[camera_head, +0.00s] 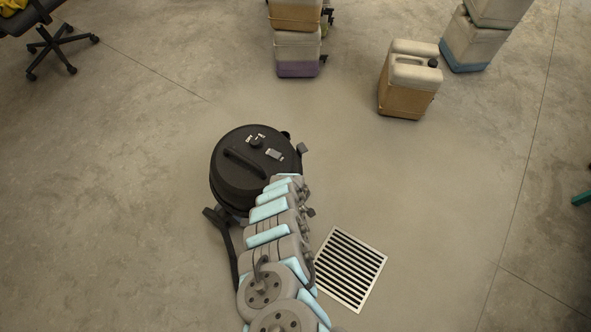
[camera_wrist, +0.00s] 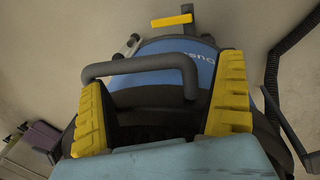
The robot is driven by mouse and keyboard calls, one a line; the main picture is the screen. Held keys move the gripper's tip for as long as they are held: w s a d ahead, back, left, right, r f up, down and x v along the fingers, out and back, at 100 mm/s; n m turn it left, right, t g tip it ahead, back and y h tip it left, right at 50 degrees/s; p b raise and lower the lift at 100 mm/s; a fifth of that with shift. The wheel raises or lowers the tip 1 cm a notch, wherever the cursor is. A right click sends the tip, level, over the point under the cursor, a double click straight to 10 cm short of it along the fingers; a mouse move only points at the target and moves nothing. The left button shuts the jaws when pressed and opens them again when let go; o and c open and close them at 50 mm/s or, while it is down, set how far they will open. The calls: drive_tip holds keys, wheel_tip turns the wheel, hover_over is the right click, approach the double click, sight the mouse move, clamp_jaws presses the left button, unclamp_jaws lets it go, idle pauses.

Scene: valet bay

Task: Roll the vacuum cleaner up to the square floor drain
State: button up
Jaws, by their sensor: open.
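The vacuum cleaner (camera_head: 232,185) is a round black drum with a dark lid and top handle, upright on the floor in the head view. The square floor drain (camera_head: 373,262), a slatted grate in a pale frame, lies to its lower right, apart from it. My arm reaches up to the vacuum's near side and hides part of it; my gripper is hidden there. In the wrist view my gripper (camera_wrist: 160,108) is open, its yellow fingers apart. A grey bar handle (camera_wrist: 140,65) and the vacuum's blue body (camera_wrist: 190,58) show between and beyond them. Contact is unclear.
Jerrycans stand at the back: a stack with a purple base (camera_head: 297,68), a single tan one (camera_head: 405,98) and a stack with a blue base (camera_head: 465,57). An office chair (camera_head: 45,40) is at the upper left. The floor between vacuum and drain is clear apart from my arm.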

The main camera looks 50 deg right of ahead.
drive_tip(key=shift+f, duration=0.1)
drive_tip(key=c, duration=1.4)
drive_tip(key=shift+s+p, duration=0.15)
drive_tip(key=shift+p, duration=0.15)
